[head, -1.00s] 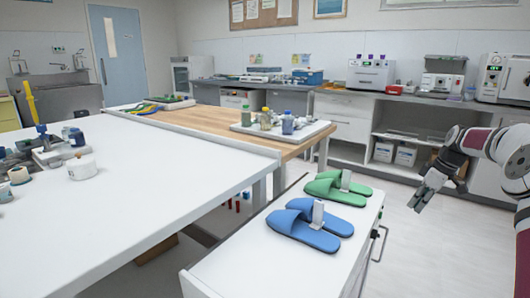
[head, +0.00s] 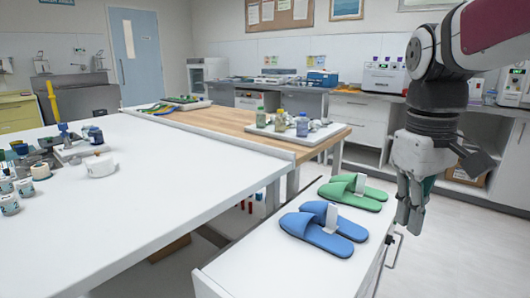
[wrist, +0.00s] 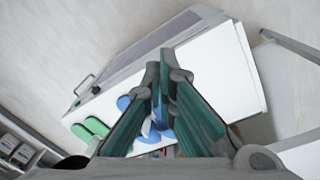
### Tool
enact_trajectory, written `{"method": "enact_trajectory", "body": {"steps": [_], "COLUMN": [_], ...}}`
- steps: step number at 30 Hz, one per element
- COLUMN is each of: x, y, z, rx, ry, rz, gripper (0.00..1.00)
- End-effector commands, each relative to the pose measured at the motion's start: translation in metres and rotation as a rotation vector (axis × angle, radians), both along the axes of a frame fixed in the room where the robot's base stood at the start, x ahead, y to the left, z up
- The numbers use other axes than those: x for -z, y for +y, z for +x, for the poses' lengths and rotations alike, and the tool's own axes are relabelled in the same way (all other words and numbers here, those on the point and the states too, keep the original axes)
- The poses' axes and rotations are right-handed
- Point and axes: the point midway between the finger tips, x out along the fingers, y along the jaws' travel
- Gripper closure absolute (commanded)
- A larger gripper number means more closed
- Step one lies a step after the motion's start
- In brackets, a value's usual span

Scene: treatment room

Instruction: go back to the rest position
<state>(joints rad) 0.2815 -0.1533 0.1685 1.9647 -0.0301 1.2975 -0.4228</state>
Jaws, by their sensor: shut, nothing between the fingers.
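My gripper (head: 409,218) hangs at the right in the head view, fingers pointing down, just off the right edge of the white cabinet top. It is shut and empty. In the wrist view its green-padded fingers (wrist: 158,75) come together in front of the cabinet top, hiding part of the blue slippers (wrist: 124,103). My arm comes in from the upper right of the head view.
Blue slippers (head: 322,229) and green slippers (head: 352,192) lie on the white cabinet (head: 290,275), left of my gripper. A white table (head: 150,190) with cups and jars stands at left. A tray (head: 300,134) with bottles sits on the wooden table. Floor at right is clear.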

Motion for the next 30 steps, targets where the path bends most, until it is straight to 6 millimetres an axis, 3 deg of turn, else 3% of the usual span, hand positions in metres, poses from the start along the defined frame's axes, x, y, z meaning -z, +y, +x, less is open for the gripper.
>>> {"method": "enact_trajectory", "body": {"steps": [1, 3, 9, 15, 22, 30], "x": [0.000, 0.002, 0.023, 0.047, 0.076, 0.033], "y": [0.008, 0.016, 0.033, 0.040, 0.045, 0.044], "z": [-0.024, -0.054, -0.133, -0.186, -0.229, -0.221], "rx": [0.024, 0.064, 0.174, 0.249, 0.310, 0.312], "ry": [-0.005, -0.009, -0.017, -0.019, -0.016, -0.056], "rz": [-0.004, -0.003, 0.015, 0.041, 0.074, 0.078], "gripper": [1.00, 1.00, 1.00, 1.00, 1.00, 1.00]}}
